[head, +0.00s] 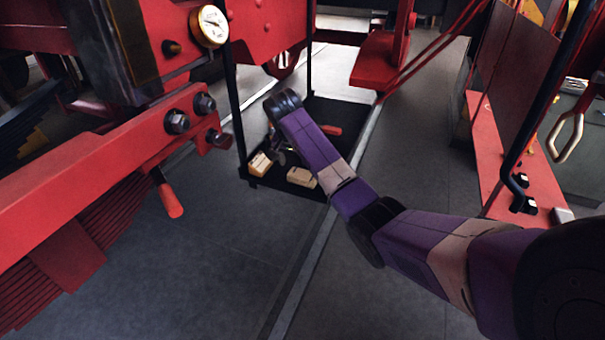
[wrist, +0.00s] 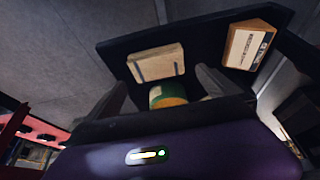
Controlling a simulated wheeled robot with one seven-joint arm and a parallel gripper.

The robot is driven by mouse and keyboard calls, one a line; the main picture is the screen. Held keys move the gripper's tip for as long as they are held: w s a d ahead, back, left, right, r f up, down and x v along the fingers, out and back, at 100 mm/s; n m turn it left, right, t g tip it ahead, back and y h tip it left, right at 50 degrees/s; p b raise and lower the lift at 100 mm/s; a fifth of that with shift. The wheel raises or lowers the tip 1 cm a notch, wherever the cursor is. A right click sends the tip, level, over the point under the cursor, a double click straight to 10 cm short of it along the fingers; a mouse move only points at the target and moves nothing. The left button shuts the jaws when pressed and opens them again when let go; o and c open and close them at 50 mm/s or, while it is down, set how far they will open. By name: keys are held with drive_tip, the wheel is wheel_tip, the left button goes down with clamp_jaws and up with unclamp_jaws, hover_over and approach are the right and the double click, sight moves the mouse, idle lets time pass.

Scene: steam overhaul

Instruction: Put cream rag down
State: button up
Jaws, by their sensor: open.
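The cream rag (head: 302,177) looks like a folded, flat block and lies on the black tray (head: 290,190) near its front edge. In the wrist view the rag (wrist: 156,62) shows two dark stripes and lies just beyond my fingertips. My gripper (wrist: 163,80) is open, its dark fingers spread wide, and the rag appears apart from them. A green and yellow round thing (wrist: 168,96) shows between the fingers, partly hidden by my gripper's body. In the head view my arm hides most of the gripper.
A labelled box (head: 260,163) stands at the tray's left corner and also shows in the wrist view (wrist: 250,45). A red item (head: 331,130) lies farther back on the tray. Thin dark posts rise at the tray's edges. Red machinery (head: 90,190) stands left; grey floor is clear in front.

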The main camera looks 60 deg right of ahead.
drive_tip(key=shift+v, duration=1.2)
drive_tip(key=w+a+f+n+t+y, duration=0.1)
drive_tip(key=a+f+n+t, duration=0.1)
drive_tip(key=a+f, duration=0.55)
drive_tip(key=w+a+f+n+t, duration=0.15)
drive_tip(key=a+f, duration=0.25)
drive_tip(key=a, duration=0.7)
drive_tip(key=w+a+f+n+t+y, duration=0.1)
drive_tip(key=a+f+n+t, duration=0.2)
drive_tip(key=a+f, duration=0.45)
drive_tip(key=s+a+n+t, duration=0.2)
drive_tip(key=s+a, duration=0.4)
drive_tip(key=a, duration=0.5)
drive_tip(key=s+a+r+n+t+y, duration=0.15)
drive_tip(key=s+a, duration=0.25)
drive_tip(key=s, duration=0.4)
drive_tip(key=s+a+r+n+t, duration=0.1)
drive_tip(key=s+a+r+n, duration=0.2)
drive_tip(key=s, duration=0.4)
drive_tip(key=s+r+n+t+y, duration=0.1)
drive_tip(key=s+r+n+t, duration=0.2)
drive_tip(key=s+r, duration=1)
wheel_tip(320, 180, up, 3)
drive_tip(key=shift+a+r+n+t, duration=0.1)
drive_tip(key=shift+a+n+t, duration=0.2)
drive_tip(key=shift+a+n, duration=0.2)
